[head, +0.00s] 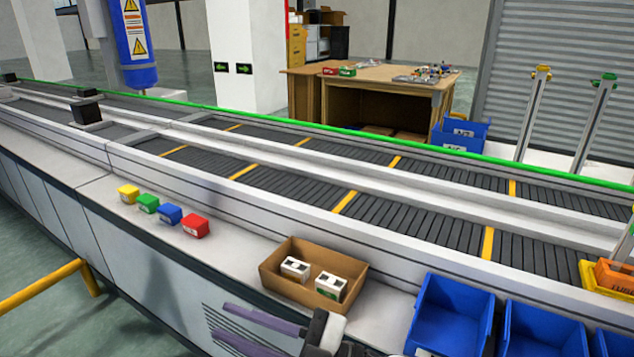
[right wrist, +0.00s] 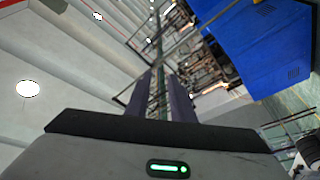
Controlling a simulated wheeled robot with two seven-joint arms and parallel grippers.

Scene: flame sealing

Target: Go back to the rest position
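My right gripper (head: 222,322) is low in the head view, in front of the counter edge, with its two dark purple fingers pointing left. The fingers are apart and nothing is between them. In the right wrist view the gripper (right wrist: 162,85) also shows a gap between its fingers, with only distant background behind. It is clear of the open brown cardboard box (head: 284,285), which stands on the counter above it in the picture. The box holds two small white items (head: 330,285). My left gripper is not in view.
Yellow, green, blue and red blocks (head: 195,226) stand in a row on the counter (head: 235,252). Blue bins (head: 450,315) are at the lower right. The conveyor (head: 400,210) runs behind. A yellow rail (head: 40,286) is at the lower left.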

